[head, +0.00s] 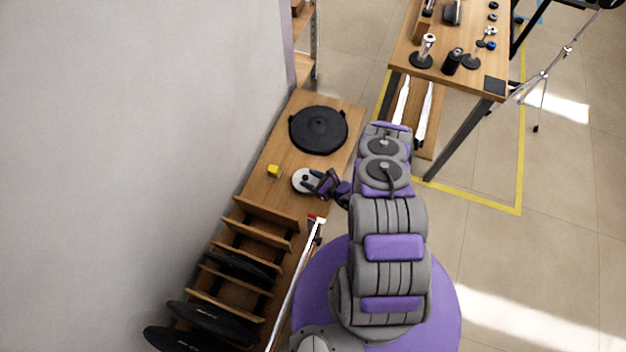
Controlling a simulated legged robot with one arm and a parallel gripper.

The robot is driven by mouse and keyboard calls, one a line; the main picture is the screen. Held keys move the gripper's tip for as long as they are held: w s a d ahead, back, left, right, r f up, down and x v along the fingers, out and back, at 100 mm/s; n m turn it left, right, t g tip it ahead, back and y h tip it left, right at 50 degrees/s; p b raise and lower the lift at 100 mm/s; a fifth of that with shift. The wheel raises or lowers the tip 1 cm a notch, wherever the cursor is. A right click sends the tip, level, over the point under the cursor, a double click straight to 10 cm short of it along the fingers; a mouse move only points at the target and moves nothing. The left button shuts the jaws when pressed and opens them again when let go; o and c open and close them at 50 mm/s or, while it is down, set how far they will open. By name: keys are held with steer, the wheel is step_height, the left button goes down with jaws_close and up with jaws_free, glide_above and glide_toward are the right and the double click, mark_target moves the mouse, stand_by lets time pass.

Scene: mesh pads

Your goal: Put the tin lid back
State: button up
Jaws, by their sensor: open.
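A small round white piece (302,179), which looks like the tin or its lid, sits on the wooden bench. I cannot tell which of the two it is, and my gripper partly covers it. My gripper (312,184) is open, with its dark fingers over or beside the right part of the white piece. From this height I cannot tell whether they touch it. No separate tin and lid can be made out.
A slotted wooden rack (262,229) with black discs stands in front. A wall borders the left; a table (470,75) with small items stands at the upper right.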

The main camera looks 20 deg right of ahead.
steer(key=shift+r+p, duration=0.4)
steer(key=shift+p, duration=0.05)
steer(key=p+v, duration=0.3)
steer(key=v, duration=0.9)
steer(key=w+a+r+n+g+y, duration=0.1)
steer(key=w+a+r+n+y, duration=0.3)
steer(key=r, duration=0.5)
steer(key=w+a+r+n+g+y, duration=0.2)
steer(key=w+a+r, duration=0.35)
steer(key=r, duration=0.45)
steer(key=s+a+r+n+g+y, duration=0.15)
steer(key=a+r+n+g, duration=0.3)
steer(key=r, duration=0.55)
steer(key=s+a+r+n+g, duration=0.3)
steer(key=a+r+n, duration=0.25)
steer(key=r, duration=0.35)
steer(key=s+a+r+n+g+h, duration=0.1)
steer(key=s+r+n+g+h, duration=0.6)
steer(key=s+r, duration=0.55)
steer(key=s+d+r+n+t+h, duration=0.2)
steer(key=s+d+h, duration=0.2)
steer(key=s+d, duration=0.2)
steer(key=s+d+r+n+t+h, duration=0.2)
steer(key=s+d+h, duration=0.3)
steer(key=s, duration=0.5)
steer(key=d+n+t, duration=0.1)
steer(key=d, duration=0.1)
steer(key=shift+s+d+r, duration=0.2)
steer(key=shift+d+r, duration=0.15)
